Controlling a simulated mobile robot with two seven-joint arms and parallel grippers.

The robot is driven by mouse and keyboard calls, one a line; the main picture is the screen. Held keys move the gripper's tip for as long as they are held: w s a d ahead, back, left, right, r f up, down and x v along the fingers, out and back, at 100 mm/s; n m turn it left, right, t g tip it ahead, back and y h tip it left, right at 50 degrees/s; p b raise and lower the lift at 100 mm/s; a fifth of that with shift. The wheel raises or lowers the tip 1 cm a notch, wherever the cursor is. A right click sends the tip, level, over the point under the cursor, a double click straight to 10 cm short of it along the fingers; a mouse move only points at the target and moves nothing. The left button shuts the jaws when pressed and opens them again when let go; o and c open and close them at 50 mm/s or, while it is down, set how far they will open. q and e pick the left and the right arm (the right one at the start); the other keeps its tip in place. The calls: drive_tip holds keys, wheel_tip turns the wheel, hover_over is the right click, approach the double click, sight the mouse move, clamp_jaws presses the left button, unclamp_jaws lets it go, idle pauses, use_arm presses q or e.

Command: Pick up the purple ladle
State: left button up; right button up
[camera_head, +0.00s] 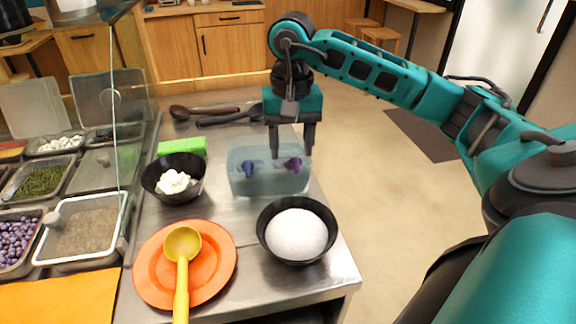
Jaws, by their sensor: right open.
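A clear container (268,183) stands on the steel counter, left of the counter's right edge. Inside it are a purple thing (293,163), likely the end of the purple ladle, and a blue one (248,168). Their lower parts are hard to make out through the container. My right gripper (291,150) points down over the container, its two fingers apart and empty. The purple end shows just below the fingertips; whether they touch it I cannot tell. My left gripper is not in view.
A yellow ladle (182,262) lies on an orange plate (219,270). A green block (182,147) and dark utensils (215,112) lie behind. Glass and topping trays stand left.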

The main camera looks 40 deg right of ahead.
drive_tip(key=shift+w+d+f, duration=0.1)
drive_tip(key=shift+d+f, duration=0.05)
drive_tip(key=shift+f, duration=0.9)
drive_tip(key=shift+w+d+f, duration=0.15)
drive_tip(key=shift+f, duration=0.85)
drive_tip(key=shift+w+d+f, duration=0.1)
drive_tip(key=shift+d+f, duration=0.05)
drive_tip(key=shift+f, duration=0.9)
drive_tip(key=shift+c, duration=0.2)
clamp_jaws()
